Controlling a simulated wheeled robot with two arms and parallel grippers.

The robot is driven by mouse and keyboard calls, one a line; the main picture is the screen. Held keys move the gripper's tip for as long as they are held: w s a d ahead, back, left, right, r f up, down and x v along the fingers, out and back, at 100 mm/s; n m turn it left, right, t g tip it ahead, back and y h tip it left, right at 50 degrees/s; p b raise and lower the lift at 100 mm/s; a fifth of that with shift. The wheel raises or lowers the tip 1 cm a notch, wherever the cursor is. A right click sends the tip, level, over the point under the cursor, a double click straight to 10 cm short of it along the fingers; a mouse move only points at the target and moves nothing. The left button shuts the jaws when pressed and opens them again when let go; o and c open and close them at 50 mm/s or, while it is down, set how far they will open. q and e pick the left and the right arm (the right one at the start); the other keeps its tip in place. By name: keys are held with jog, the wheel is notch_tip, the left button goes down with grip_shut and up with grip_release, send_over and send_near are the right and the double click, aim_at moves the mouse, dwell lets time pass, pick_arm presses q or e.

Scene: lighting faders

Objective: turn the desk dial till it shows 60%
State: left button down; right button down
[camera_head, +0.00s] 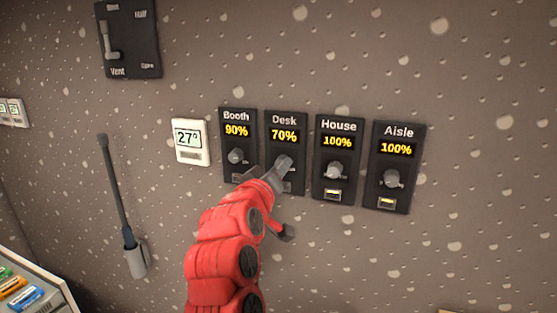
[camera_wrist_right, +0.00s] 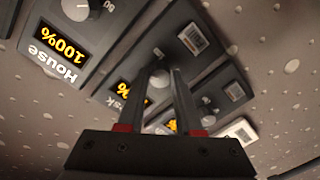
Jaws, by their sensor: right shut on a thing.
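The desk dial panel (camera_head: 283,120) is a black plate on the wall, and its display reads 70%. My right gripper (camera_head: 284,164) reaches up from below and covers most of the desk dial's knob. In the right wrist view the two dark fingers of my right gripper (camera_wrist_right: 160,78) are closed around the grey desk knob (camera_wrist_right: 158,88). The lower part of the desk panel is partly hidden behind the gripper in the head view. My left gripper is in neither view.
The booth panel (camera_head: 237,117) reads 90% to the left. The house panel (camera_head: 337,158) and aisle panel (camera_head: 400,165) read 100% to the right. A thermostat (camera_head: 191,142), a vent switch (camera_head: 129,38) and a dark wand in a holder (camera_head: 135,260) are also on the wall.

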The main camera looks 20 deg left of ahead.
jog(key=shift+r+n+p, duration=0.2)
jog(key=shift+n+p, duration=2.65)
jog(key=shift+n, duration=0.65)
jog(key=c, duration=0.6)
grip_release()
jog(key=shift+f, duration=0.1)
jog(key=s+p, duration=0.1)
jog(key=s, duration=0.4)
jog(key=s+p, duration=0.1)
jog(key=s, duration=0.5)
jog(key=s+r+p, duration=0.1)
jog(key=s+p, duration=0.1)
jog(key=s, duration=0.4)
jog(key=shift+s+a, duration=0.25)
